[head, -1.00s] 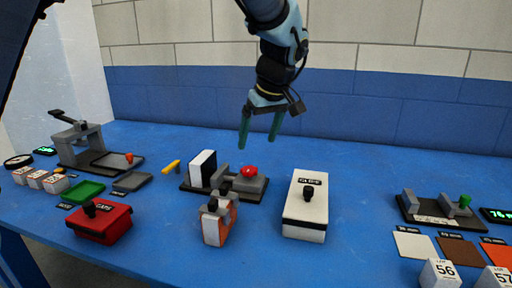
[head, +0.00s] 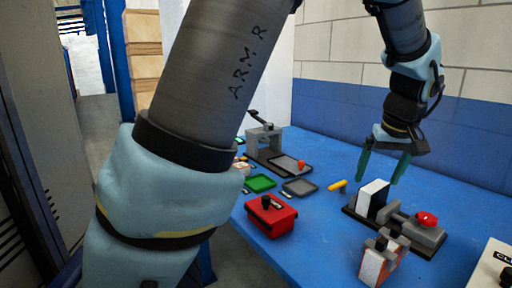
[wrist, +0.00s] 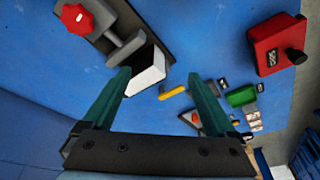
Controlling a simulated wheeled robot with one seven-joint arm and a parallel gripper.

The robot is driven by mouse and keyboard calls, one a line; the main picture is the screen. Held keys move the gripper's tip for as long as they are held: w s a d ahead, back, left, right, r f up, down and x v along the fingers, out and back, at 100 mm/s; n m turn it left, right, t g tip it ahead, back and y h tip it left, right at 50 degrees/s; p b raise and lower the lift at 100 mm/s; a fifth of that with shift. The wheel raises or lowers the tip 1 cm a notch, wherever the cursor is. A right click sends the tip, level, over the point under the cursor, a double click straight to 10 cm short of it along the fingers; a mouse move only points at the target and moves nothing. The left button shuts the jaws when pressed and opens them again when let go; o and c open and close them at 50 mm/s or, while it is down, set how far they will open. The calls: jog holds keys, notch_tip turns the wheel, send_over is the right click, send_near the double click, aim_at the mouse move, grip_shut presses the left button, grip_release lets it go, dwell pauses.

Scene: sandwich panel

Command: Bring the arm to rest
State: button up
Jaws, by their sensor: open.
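My gripper (head: 384,168) hangs above the blue table with its two green fingers apart and nothing between them. In the head view it is over the area behind a fixture with a white and black block (head: 373,198) and a red knob (head: 427,219). In the wrist view the open fingers (wrist: 163,98) point down at the table. The white block (wrist: 147,70) shows just beyond the left fingertip there; I cannot tell the height gap. My arm spans the middle of the head view and hides part of the table's left end.
The blue table (head: 325,235) also holds a red box with a black knob (head: 271,215), a green tray (head: 260,183), a grey tray (head: 299,187), a yellow piece (head: 338,185), a grey press (head: 263,139) and an orange-white block (head: 378,264). A brick wall (head: 345,40) stands behind.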

jog(key=shift+n+g, duration=0.3)
jog(key=shift+g, duration=0.4)
jog(key=w+a, duration=0.1)
jog(key=a, duration=0.5)
jog(key=w+a+f+p, duration=0.1)
jog(key=w+a, duration=0.1)
jog(key=a, duration=0.5)
jog(key=w+a+p, duration=0.1)
jog(key=w+a, duration=0.1)
jog(key=a, duration=0.5)
jog(key=shift+w+f, duration=0.1)
jog(key=shift+f, duration=0.15)
jog(key=s+a+f+p, duration=0.1)
jog(key=s+a+p, duration=0.2)
jog(key=a, duration=1.4)
jog(key=s, duration=0.3)
jog(key=shift+f, duration=0.15)
